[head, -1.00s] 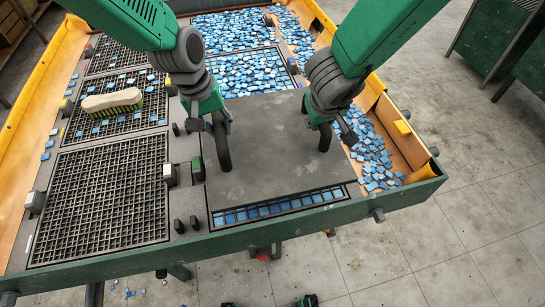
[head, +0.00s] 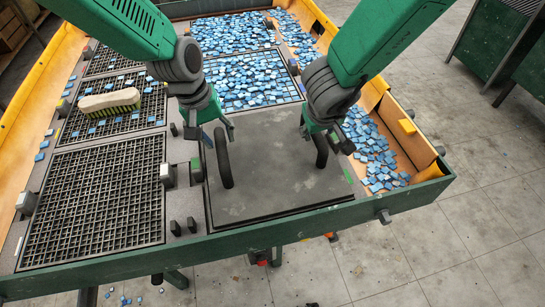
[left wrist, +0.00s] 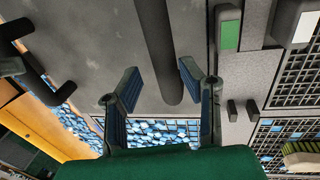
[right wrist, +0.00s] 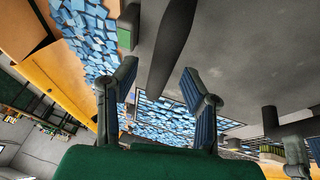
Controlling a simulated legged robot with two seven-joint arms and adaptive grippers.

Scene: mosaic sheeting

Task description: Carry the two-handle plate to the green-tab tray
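The two-handle plate is a flat grey sheet (head: 275,185) lying over the front right bay. Its left handle (head: 224,160) and right handle (head: 321,152) are dark upright loops. A green tab (left wrist: 229,28) shows beside the plate in the left wrist view, and another green tab (right wrist: 125,38) in the right wrist view. The green-tab tray's inside is hidden under the plate. My left gripper (head: 218,133) is open at the left handle, its fingers apart on either side of it. My right gripper (head: 325,140) is open likewise at the right handle.
Blue tiles fill a tray (head: 250,82) behind the plate and lie loose along the right side (head: 372,150). A cream brush (head: 110,101) lies on one. A green rail (head: 290,228) bounds the front.

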